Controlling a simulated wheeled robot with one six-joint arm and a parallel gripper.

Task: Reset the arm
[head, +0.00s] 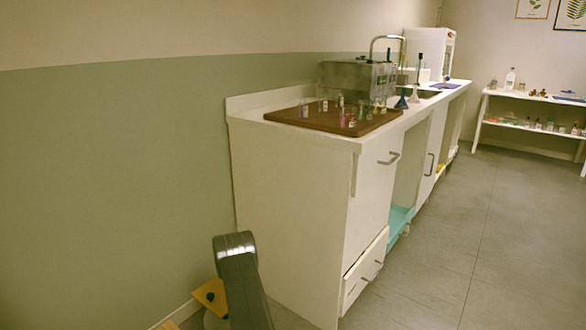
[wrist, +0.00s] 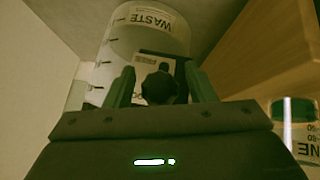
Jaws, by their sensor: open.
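In the wrist view my gripper (wrist: 160,88) is open, its two dark fingers apart with nothing seen held between them. A translucent container labelled WASTE (wrist: 143,40) stands beyond the fingers. A dark-edged label or card with a picture (wrist: 165,62) shows behind the fingertips; I cannot tell whether anything touches it. In the head view part of my arm shows at the bottom, left of the white cabinet, but my gripper is not seen there.
A white counter (head: 290,185) with a slightly open lower drawer (head: 364,272) stands close by. A brown board (head: 290,113) on it carries several small bottles. A wooden panel (wrist: 265,50) and another labelled container (wrist: 298,135) are at the wrist view's right. Open floor (head: 445,255) lies right.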

